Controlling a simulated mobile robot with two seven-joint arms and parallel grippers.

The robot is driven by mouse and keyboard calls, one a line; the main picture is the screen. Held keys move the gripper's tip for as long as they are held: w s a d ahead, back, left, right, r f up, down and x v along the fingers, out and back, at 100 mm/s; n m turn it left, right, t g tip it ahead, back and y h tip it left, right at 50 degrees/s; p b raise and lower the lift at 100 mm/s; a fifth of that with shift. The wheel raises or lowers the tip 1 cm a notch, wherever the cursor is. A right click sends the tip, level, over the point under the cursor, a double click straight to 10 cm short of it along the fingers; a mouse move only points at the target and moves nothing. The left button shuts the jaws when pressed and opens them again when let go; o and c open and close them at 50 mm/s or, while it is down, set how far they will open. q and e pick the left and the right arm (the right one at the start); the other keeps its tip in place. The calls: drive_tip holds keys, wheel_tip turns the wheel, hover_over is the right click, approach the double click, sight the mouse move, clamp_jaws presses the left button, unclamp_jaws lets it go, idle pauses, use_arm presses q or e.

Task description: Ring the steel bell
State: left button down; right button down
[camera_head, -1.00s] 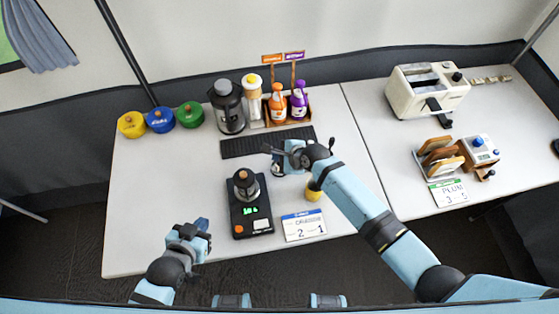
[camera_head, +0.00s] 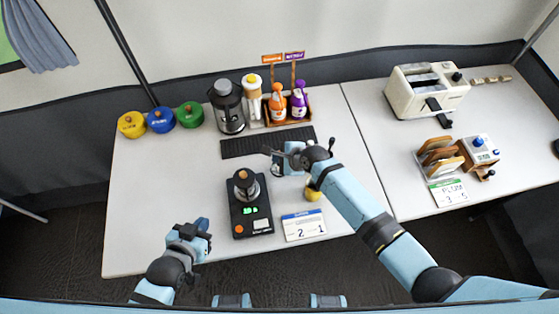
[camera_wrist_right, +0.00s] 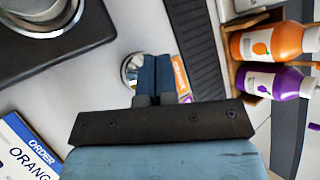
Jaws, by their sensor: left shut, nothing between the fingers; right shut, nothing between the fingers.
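The steel bell (camera_wrist_right: 129,70) shows as a small round shiny thing on the white table in the right wrist view, partly covered by my right gripper's fingers. In the head view it is mostly hidden by my right gripper. My right gripper (camera_wrist_right: 162,76) is shut and empty, with its fingertips over or beside the bell; I cannot tell whether they touch it. It also shows in the head view (camera_head: 272,154), near the front of a dark mat. My left gripper (camera_head: 205,228) is shut and empty over the table's front left edge.
A black scale (camera_head: 237,218) bearing a steel vessel (camera_head: 246,190), an order card (camera_head: 304,226) and a yellow item (camera_head: 313,192) are near my right arm. Bottles (camera_head: 278,106) stand behind the mat (camera_head: 240,146).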

drive_tip(key=shift+f, duration=0.35)
idle(0.6)
drive_tip(key=shift+r+p, duration=0.85)
drive_tip(key=shift+p, duration=0.15)
wheel_tip(320, 180, up, 3)
drive_tip(key=p, duration=0.3)
drive_tip(key=shift+f, duration=0.15)
drive_tip(key=shift+r, duration=1.1)
